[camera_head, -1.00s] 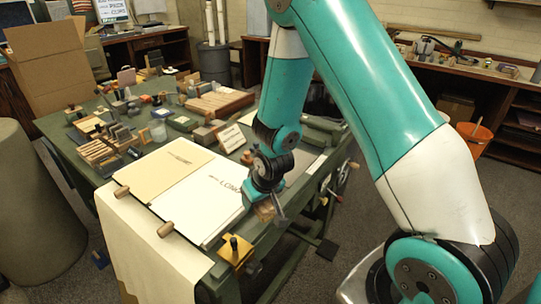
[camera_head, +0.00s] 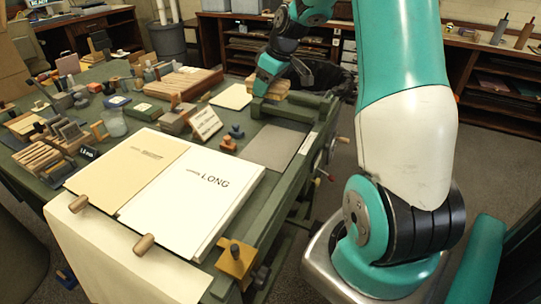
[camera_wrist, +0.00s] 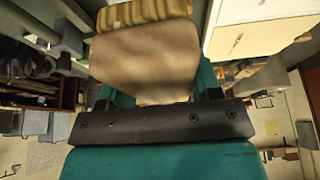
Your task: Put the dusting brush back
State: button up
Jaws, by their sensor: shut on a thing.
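The dusting brush (camera_head: 276,89) shows in the head view as a small tan piece below my gripper (camera_head: 273,84), over the far right end of the green table (camera_head: 242,196). My gripper is shut on it. In the wrist view the brush (camera_wrist: 145,55) is a broad tan block with a striped, ochre band along its far edge. It sits between the teal fingers of my gripper (camera_wrist: 155,88). Whether the brush touches anything below it cannot be told.
A cream sheet and a white sheet marked LONG (camera_head: 190,195) lie at the table's front. A grey plate (camera_head: 273,147), a small sign (camera_head: 205,123) and blue pegs (camera_head: 232,135) are nearby. Several blocks and tools crowd the left. Shelves (camera_head: 300,45) stand behind.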

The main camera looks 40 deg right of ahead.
aim_at(266, 148)
jog(key=shift+s+d, duration=0.25)
jog(key=shift+d, duration=0.2)
notch_tip(266, 148, down, 19)
jog(key=shift+f+p, duration=0.15)
jog(key=shift+p, duration=0.15)
jog(key=o, duration=0.4)
jog(key=shift+f, duration=0.15)
jog(key=o, duration=0.4)
jog(key=shift+o, duration=0.2)
